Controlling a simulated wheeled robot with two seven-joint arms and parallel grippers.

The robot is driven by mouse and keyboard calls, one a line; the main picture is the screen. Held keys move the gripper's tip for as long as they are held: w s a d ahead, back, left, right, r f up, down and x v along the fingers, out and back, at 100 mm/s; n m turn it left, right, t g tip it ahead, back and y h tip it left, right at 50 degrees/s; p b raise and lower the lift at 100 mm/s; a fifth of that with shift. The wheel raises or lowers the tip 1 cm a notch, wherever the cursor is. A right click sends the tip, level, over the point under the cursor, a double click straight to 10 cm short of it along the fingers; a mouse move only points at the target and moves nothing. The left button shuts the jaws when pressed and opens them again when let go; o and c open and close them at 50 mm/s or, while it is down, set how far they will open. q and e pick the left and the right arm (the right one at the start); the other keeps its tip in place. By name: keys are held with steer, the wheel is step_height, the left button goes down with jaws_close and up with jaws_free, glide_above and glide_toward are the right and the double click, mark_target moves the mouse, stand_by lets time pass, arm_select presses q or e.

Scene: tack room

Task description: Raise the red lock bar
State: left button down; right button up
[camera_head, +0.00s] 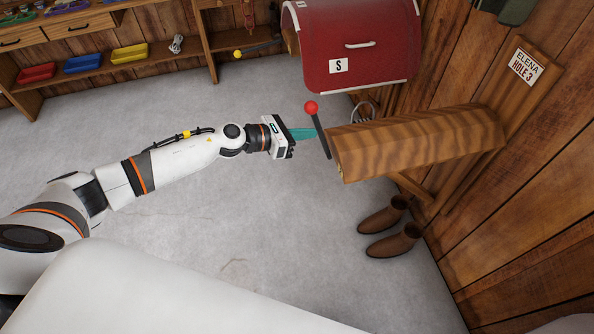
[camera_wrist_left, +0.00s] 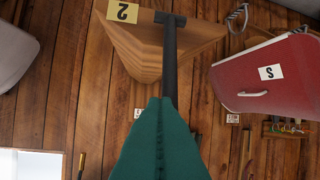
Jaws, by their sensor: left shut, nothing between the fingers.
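The red lock bar (camera_head: 318,126) is a thin dark bar with a red ball on one end, at the near end of a wooden saddle rack (camera_head: 420,140). My left gripper (camera_head: 315,132) is shut, its teal fingers empty and pointing at the bar from the left. In the left wrist view the shut fingertips (camera_wrist_left: 165,100) overlap the lower end of a dark bar (camera_wrist_left: 170,58) in front of the rack's end (camera_wrist_left: 135,45). I cannot tell whether they touch it. No red ball shows there. My right gripper is not in view.
A red rounded box (camera_head: 355,50) marked S hangs behind the rack. A bar with a yellow ball (camera_head: 238,54) is left of it. Brown boots (camera_head: 390,243) stand below the rack. Shelves with coloured trays (camera_head: 82,63) are at the back left. The grey floor is mostly clear.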

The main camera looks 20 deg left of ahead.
mark_target(319, 123)
arm_select(q)
steer(key=shift+w+d+r, duration=0.1)
steer(key=shift+w+r, duration=0.3)
steer(key=shift+r, duration=0.05)
steer(key=shift+w+d+r+p, duration=0.25)
steer(key=shift+w+d+p, duration=0.15)
steer(key=shift+d+p, duration=0.05)
steer(key=shift+w+d+r+p, duration=0.2)
steer(key=shift+w+d+p, duration=0.15)
steer(key=shift+d+p, duration=0.1)
steer(key=shift+w+d+r, duration=0.1)
steer(key=shift+w+d, duration=0.05)
steer(key=shift+d, duration=0.1)
steer(key=shift+r, duration=0.1)
steer(key=shift+w+d+r, duration=0.1)
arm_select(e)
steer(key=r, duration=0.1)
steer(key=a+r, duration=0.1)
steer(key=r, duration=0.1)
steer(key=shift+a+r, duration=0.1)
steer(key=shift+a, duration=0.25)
